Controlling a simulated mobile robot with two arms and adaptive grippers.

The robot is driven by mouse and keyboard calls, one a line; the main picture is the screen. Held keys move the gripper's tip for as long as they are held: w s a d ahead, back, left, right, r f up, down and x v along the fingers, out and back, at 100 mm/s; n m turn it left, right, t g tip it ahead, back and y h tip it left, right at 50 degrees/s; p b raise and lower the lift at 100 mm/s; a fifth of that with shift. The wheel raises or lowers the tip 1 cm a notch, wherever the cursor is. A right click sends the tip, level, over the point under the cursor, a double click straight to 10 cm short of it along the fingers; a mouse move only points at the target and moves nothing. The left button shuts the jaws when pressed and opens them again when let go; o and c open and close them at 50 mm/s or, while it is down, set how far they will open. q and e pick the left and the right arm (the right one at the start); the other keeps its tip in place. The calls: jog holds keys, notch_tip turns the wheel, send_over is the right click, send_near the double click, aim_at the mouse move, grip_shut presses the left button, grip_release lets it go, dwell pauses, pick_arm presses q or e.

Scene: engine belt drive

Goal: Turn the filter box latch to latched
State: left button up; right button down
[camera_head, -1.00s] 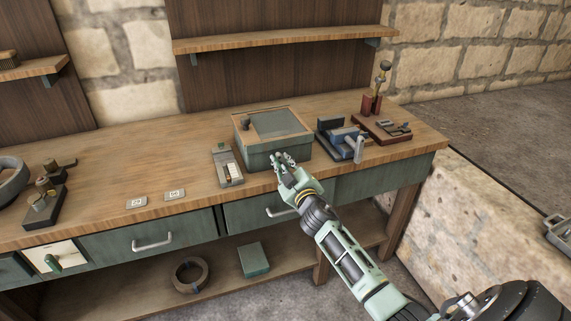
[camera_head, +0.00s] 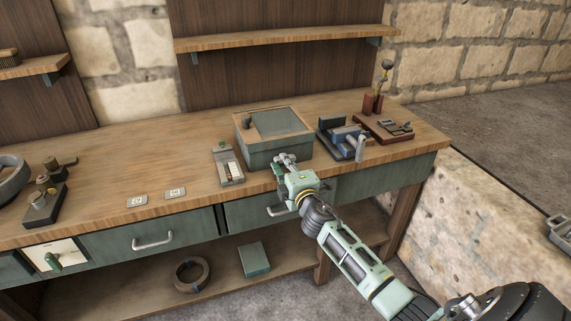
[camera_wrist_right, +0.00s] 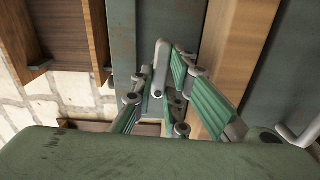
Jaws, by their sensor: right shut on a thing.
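The filter box (camera_head: 282,151) is a grey-green box with a wooden-framed top, near the front edge of the workbench. My right gripper (camera_head: 287,161) is at the lower front of the box, coming from the front right. In the right wrist view a light grey lever, which looks like the latch (camera_wrist_right: 160,68), stands between the green finger pads of the gripper (camera_wrist_right: 161,88). The gripper is shut on it. In the head view the fingers hide the latch, so its exact angle cannot be told. My left gripper is not in view.
A blue vise-like fixture (camera_head: 339,136) stands close to the right of the box. A small grey device (camera_head: 228,166) stands to its left. Drawers with bar handles (camera_head: 153,241) run below the bench edge.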

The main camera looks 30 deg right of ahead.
jog(key=shift+f+n, duration=0.1)
jog(key=shift+n, duration=0.4)
jog(key=c, duration=1.7)
grip_release()
jog(key=shift+c, duration=0.2)
jog(key=v, duration=1.2)
